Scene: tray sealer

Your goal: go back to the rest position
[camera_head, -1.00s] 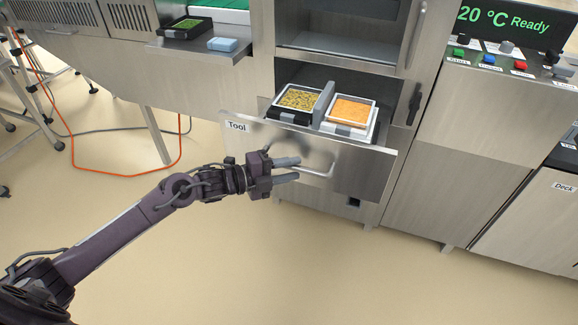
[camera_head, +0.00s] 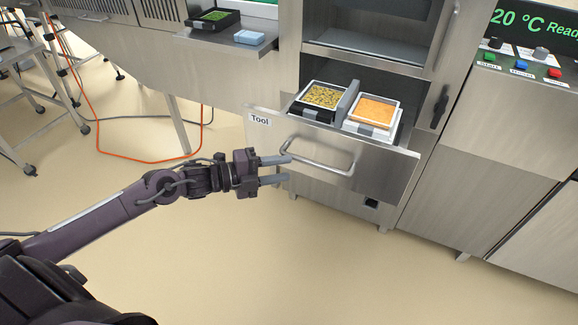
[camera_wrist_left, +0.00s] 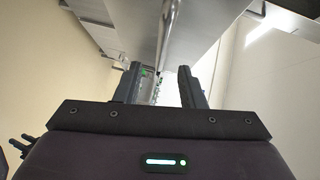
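My left gripper (camera_head: 275,170) is in front of the open drawer marked "Tool" (camera_head: 375,168), close to the left end of its bar handle (camera_head: 318,158). Its two fingers are apart with nothing between them. In the left wrist view the open fingers (camera_wrist_left: 160,88) also show, with the handle bar (camera_wrist_left: 166,40) ahead of and above them. The drawer holds a tray of yellowish pieces (camera_head: 323,96) and a tray of orange food (camera_head: 375,110), with a grey divider between them. My right gripper is not in view.
A shelf (camera_head: 222,42) at upper left carries a black tray of green food (camera_head: 214,18) and a light blue block (camera_head: 249,37). An orange cable (camera_head: 140,160) lies on the floor at left. The control panel (camera_head: 525,65) is at upper right. The floor below my arm is clear.

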